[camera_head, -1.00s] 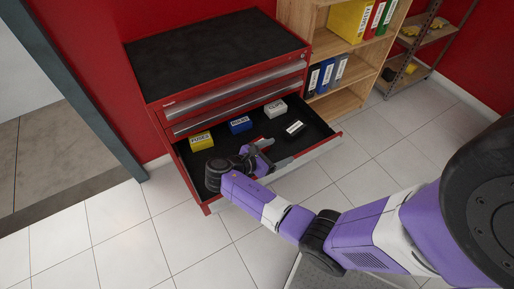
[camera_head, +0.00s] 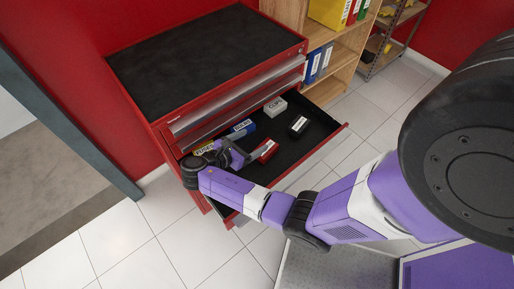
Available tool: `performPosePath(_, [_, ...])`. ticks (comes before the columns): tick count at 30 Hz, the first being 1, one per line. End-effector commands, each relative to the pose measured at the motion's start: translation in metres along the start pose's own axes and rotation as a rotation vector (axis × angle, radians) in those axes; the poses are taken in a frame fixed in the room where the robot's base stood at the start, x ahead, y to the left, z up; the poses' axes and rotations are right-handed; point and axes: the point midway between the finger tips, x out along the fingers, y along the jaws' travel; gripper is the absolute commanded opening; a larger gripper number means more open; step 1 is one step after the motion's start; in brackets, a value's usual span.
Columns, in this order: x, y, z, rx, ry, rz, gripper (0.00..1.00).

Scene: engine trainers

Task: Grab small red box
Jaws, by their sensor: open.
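The small red box (camera_head: 265,150) lies in the open bottom drawer (camera_head: 318,151) of the red tool cabinet. It has a white label, too small to read. My gripper (camera_head: 250,157) is inside the drawer, just left of the red box, with its fingers pointing toward it. The gripper is open. The fingertips are small here, and I cannot tell whether they touch the box or reach around it.
A yellow box (camera_head: 203,147), a blue box (camera_head: 243,127), a grey box (camera_head: 275,107) and a black box (camera_head: 298,126) stand in the drawer around the red one. A wooden shelf (camera_head: 342,50) with binders stands right of the cabinet. The drawer walls surround my gripper.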

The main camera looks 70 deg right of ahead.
Motion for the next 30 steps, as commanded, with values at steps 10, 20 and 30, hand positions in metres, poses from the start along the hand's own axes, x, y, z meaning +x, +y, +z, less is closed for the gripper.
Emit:
performPosePath(10, [0.011,0.0,-0.026,0.0,0.0,0.0,0.8])
performPosePath(20, [0.028,0.0,-0.068,0.0,0.0,0.0,0.8])
performPosePath(30, [0.042,0.0,-0.094,0.0,0.0,-0.001,0.8])
